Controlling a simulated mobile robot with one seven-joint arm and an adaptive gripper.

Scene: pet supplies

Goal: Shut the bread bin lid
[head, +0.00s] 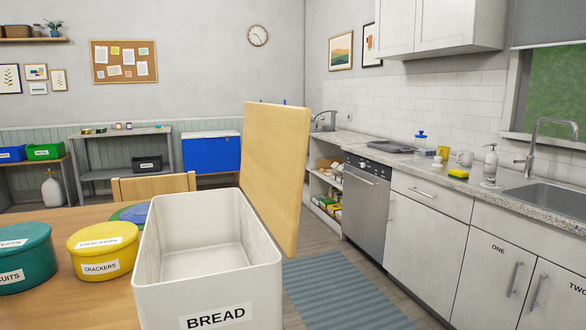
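The bread bin (276,284) is a cream open box with a BREAD label on its front. It stands on the wooden table in the lower middle of the head view, and its inside looks empty. Its lid (277,165) is a light wooden panel, standing up and tilted along the bin's right side, so the bin is open. The lid's lower edge meets or passes behind the bin's right rim; the exact joint is hidden. My gripper is not in view.
A yellow CRACKERS tin (103,262) and a teal biscuits tin (27,272) stand left of the bin on the table (85,300). A chair back (153,186) is behind. A blue rug (345,290) covers clear floor between table and counter.

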